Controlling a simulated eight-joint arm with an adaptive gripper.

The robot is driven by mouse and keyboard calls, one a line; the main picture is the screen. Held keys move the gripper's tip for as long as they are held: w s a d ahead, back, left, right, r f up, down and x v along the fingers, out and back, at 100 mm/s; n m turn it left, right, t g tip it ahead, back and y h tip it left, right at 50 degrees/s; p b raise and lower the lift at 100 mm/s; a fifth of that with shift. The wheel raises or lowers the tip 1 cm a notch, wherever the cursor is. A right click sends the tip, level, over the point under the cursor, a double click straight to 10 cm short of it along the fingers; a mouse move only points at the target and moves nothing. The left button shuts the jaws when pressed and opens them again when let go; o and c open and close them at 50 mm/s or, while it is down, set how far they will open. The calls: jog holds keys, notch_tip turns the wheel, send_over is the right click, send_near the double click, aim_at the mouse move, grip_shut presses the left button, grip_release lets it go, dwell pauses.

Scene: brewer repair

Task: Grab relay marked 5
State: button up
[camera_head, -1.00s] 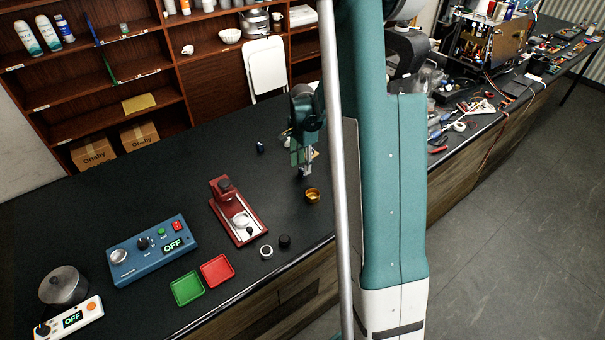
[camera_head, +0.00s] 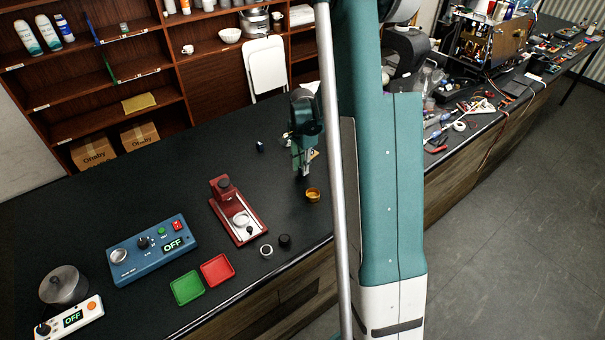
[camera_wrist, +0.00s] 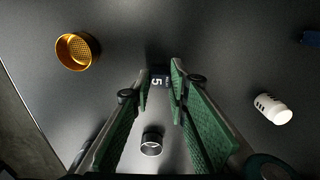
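The relay marked 5 (camera_wrist: 158,82) is a small dark block with a white 5 on its face. It shows in the wrist view between the tips of my gripper's two green ribbed fingers. My gripper (camera_wrist: 161,74) is open, with a narrow gap beside the relay. I cannot tell whether the fingertips are level with it or still above it. In the head view my gripper (camera_head: 303,172) points down over the black bench, behind the gold cup. The relay cannot be made out there.
A gold cup (camera_head: 313,195) stands close by; it also shows in the wrist view (camera_wrist: 77,50). A white cylinder (camera_wrist: 272,108) and a dark ringed cylinder (camera_wrist: 151,143) lie near the fingers. A small dark blue block (camera_head: 260,147) is left of my gripper.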

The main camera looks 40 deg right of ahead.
jog(key=shift+c, duration=0.5)
notch_tip(320, 180, up, 10)
dwell(0.7)
dwell(0.5)
